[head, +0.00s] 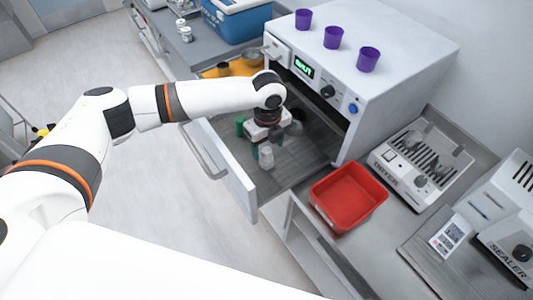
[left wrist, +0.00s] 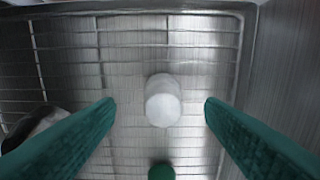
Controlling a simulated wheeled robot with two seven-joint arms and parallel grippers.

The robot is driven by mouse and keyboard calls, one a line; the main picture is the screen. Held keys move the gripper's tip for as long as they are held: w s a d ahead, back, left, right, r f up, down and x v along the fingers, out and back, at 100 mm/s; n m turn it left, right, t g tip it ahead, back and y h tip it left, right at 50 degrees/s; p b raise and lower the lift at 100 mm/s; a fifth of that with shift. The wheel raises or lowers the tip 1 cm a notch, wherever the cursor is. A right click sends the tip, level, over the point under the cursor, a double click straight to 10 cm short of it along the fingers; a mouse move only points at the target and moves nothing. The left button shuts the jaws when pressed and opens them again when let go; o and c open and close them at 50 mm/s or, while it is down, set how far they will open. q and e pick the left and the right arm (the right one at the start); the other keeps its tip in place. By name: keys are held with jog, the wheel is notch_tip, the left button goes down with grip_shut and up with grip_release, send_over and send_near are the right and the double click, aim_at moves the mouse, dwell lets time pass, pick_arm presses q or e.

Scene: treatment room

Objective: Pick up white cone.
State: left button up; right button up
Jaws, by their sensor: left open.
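The white cone (left wrist: 163,100) stands on a metal wire rack inside the open oven-like machine. In the left wrist view it appears as a pale, rounded shape seen from above, between my two green fingers and apart from both. It also shows in the head view (head: 266,157), just below my gripper. My left gripper (head: 265,138) is open and reaches down into the chamber above the rack. In the left wrist view its fingertips (left wrist: 160,108) lie to either side of the cone. My right gripper is not in view.
A green object (left wrist: 161,173) stands near the cone, and a dark metallic object (left wrist: 35,125) lies beside the left finger. Purple cups (head: 333,37) stand on top. A red bin (head: 348,195) sits at the right.

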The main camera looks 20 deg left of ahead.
aim_at(267, 150)
pick_arm(q)
jog(key=shift+f+p, duration=0.4)
jog(key=shift+f, duration=0.05)
notch_tip(267, 150, down, 4)
jog(key=shift+s+a+r+p, duration=0.1)
jog(key=shift+r+p, duration=0.15)
jog(key=shift+p, duration=0.45)
jog(key=shift+f, duration=0.35)
jog(key=shift+c, duration=0.4)
jog(key=c, duration=0.9)
